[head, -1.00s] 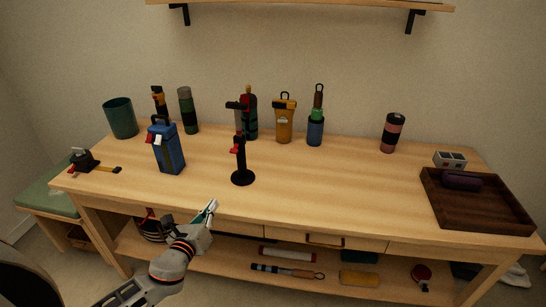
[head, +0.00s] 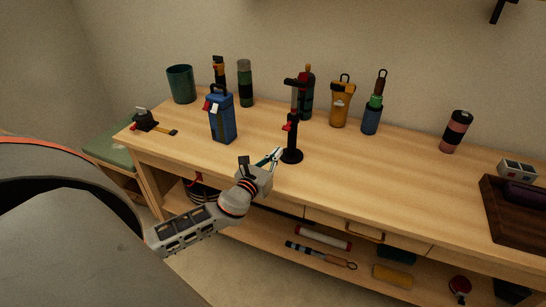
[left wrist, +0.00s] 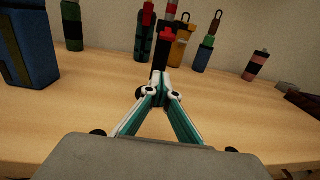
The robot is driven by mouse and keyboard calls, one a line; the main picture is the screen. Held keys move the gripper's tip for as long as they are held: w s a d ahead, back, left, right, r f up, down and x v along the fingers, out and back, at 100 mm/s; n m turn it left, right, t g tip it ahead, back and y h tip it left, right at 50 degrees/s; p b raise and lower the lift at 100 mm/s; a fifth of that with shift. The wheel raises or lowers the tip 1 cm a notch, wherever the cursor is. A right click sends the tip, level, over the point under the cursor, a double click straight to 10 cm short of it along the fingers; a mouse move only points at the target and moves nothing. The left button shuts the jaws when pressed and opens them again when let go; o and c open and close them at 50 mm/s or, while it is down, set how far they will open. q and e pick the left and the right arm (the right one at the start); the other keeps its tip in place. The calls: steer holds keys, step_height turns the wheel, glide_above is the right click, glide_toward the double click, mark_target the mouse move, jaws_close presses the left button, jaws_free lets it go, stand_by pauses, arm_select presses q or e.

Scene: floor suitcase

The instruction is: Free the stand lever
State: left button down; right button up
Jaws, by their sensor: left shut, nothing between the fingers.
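The black stand (head: 293,140) rises upright from a round base near the table's front edge. Its red lever (head: 287,127) sticks out to the left, about midway up the post. My left gripper (head: 276,152) is shut and empty, just left of the stand's base and below the lever. In the left wrist view the closed teal fingertips (left wrist: 161,76) point at the stand's post (left wrist: 158,58), with the red lever (left wrist: 168,35) above them. The fingers partly hide the base there. I cannot tell whether the fingertips touch the stand. My right gripper is not in view.
A blue canister (head: 222,120) stands left of the black stand. Several bottles and a yellow container (head: 340,103) stand behind it. A dark tray (head: 500,215) is at the right. The table (head: 390,175) between stand and tray is clear.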

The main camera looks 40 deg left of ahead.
mark_target(288, 126)
arm_select(q)
steer(key=w, duration=0.5)
steer(key=shift+w+a, duration=0.1)
steer(key=shift+a, duration=0.25)
steer(key=r+p, duration=0.1)
steer(key=r, duration=0.1)
steer(key=r+p, duration=0.1)
steer(key=shift+s+r, duration=0.35)
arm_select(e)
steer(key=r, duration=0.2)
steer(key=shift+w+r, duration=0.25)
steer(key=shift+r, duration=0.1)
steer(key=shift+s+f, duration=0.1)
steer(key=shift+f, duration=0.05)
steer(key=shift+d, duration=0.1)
